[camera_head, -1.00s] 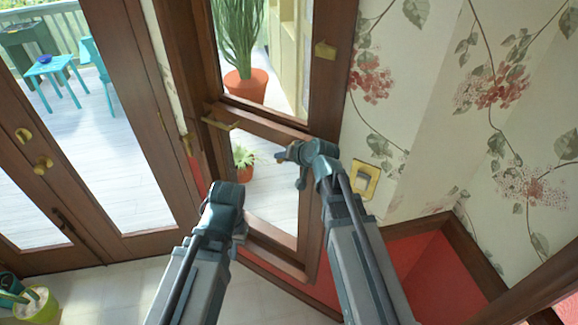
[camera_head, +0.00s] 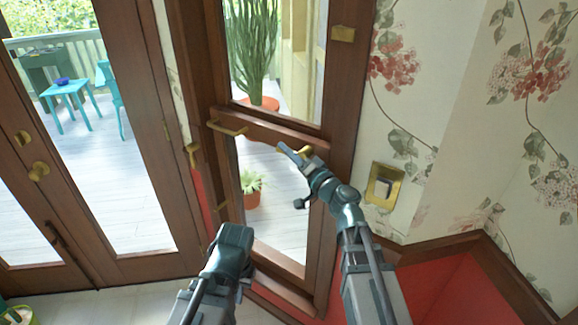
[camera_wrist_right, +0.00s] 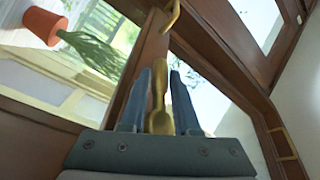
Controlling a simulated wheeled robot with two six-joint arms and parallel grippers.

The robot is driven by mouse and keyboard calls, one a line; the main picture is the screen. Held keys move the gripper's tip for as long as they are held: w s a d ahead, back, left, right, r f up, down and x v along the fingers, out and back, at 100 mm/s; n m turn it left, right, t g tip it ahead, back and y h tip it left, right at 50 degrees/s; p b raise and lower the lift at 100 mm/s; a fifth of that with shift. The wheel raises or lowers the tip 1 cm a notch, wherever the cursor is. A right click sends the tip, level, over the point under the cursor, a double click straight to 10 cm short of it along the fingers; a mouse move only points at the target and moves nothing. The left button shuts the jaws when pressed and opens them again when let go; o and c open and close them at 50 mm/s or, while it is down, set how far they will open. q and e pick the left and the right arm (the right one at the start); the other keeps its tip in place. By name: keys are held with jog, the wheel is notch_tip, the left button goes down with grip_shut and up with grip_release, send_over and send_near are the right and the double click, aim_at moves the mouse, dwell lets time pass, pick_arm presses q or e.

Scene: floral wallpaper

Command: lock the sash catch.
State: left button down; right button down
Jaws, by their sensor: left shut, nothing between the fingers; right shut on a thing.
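The sash window (camera_head: 272,130) has brown wooden frames with glass panes. My right gripper (camera_head: 292,152) is shut on this catch. In the right wrist view, the brass piece (camera_wrist_right: 160,118) stands between the two fingers of the right gripper (camera_wrist_right: 160,85). The gripper hides part of the catch in the head view, so its exact turn is unclear. My left gripper (camera_head: 240,258) is shut and empty, low in front of the window; its fingertips are mostly hidden.
A brass handle (camera_head: 228,129) sticks out at the rail's left end. A brass plate (camera_head: 343,34) is on the right frame, and a brass switch plate (camera_head: 384,185) is on the floral wall. Glazed doors (camera_head: 110,130) stand left. Potted plants (camera_head: 251,190) are outside.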

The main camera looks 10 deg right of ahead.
jog(key=shift+r+m+t+y+b, duration=0.2)
jog(key=shift+m+t+y+b, duration=0.15)
jog(key=shift+t+b, duration=0.4)
jog(key=shift+r, duration=0.2)
jog(key=c, duration=0.9)
grip_release()
